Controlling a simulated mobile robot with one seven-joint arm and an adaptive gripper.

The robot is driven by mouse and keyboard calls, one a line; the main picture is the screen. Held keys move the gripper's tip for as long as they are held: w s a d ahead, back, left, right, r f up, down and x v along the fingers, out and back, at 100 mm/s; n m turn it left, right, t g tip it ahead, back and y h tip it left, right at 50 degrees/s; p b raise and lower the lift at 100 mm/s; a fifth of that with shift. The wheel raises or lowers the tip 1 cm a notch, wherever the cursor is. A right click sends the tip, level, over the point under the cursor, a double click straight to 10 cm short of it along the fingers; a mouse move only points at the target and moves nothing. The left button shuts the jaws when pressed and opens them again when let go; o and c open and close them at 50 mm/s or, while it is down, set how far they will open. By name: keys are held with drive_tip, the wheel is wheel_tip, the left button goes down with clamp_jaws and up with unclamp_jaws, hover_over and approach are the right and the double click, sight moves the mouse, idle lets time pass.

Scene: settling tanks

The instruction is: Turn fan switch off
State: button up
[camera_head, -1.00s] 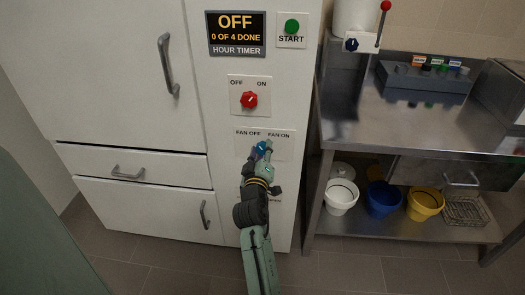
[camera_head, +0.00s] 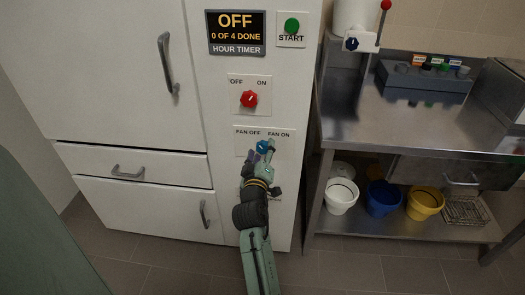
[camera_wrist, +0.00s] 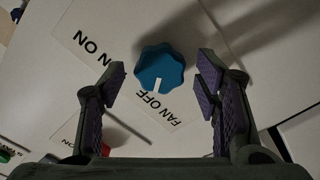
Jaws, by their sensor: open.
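The blue fan knob (camera_head: 262,147) sits on a white plate (camera_head: 282,147) low on the cabinet, marked FAN OFF at left and FAN ON at right. In the wrist view the blue knob (camera_wrist: 160,67) shows its white pointer aimed toward the FAN OFF label. My gripper (camera_head: 266,155) is at the plate, close to the knob. In the wrist view my gripper (camera_wrist: 161,78) is open, with one finger on each side of the knob and gaps between. I cannot tell if the fingertips reach past the knob's face.
Above are a red OFF/ON knob (camera_head: 249,99), a green START button (camera_head: 292,26) and the hour timer display (camera_head: 236,33), reading OFF, 0 of 4 done. A steel table (camera_head: 430,125) stands to the right, with buckets on its lower shelf.

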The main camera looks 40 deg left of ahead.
drive_tip(key=v, duration=1.1)
drive_tip(key=shift+s, duration=0.2)
